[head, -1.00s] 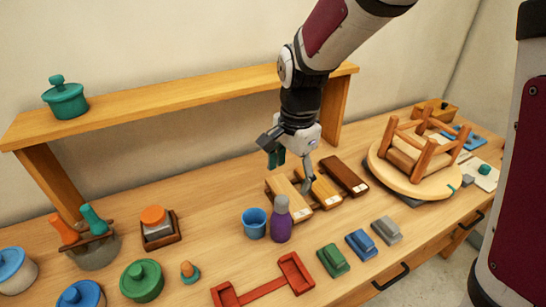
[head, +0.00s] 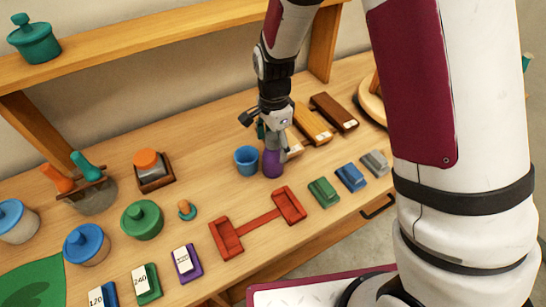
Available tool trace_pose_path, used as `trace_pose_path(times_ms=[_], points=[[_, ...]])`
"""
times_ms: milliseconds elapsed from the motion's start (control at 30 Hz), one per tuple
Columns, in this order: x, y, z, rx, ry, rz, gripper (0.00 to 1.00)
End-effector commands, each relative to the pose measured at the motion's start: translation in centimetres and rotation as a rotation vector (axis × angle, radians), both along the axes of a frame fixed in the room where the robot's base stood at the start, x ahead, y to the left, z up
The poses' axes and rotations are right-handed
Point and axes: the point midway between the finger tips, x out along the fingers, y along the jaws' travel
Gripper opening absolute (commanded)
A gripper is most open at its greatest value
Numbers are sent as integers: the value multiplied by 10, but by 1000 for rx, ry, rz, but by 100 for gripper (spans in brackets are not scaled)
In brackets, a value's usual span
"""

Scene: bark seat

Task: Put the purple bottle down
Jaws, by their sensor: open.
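The purple bottle (head: 271,163) stands upright on the wooden bench, just right of the blue cup (head: 246,160). My gripper (head: 271,138) is at the bottle's top, with its open fingers down around or right beside the upper part. The fingers hide the bottle's cap and neck, and I cannot tell whether they touch it.
Wooden blocks (head: 312,123) lie close behind and right of my gripper. A red two-ended tray (head: 227,239) lies in front. Green (head: 323,192), blue (head: 350,177) and grey blocks stand to the right. A shelf (head: 150,58) runs along the back. Bare bench lies left of the cup.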

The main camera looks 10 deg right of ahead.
Motion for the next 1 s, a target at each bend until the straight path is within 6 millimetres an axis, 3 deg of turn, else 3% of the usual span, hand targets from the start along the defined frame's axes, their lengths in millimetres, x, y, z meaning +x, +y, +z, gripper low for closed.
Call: trace_pose_path(times_ms=[433,767,1000], points=[[4,2,-46,-1,3,0,73],[5,2,-53,0,0,0,73],[5,2,-52,0,0,0,21]])
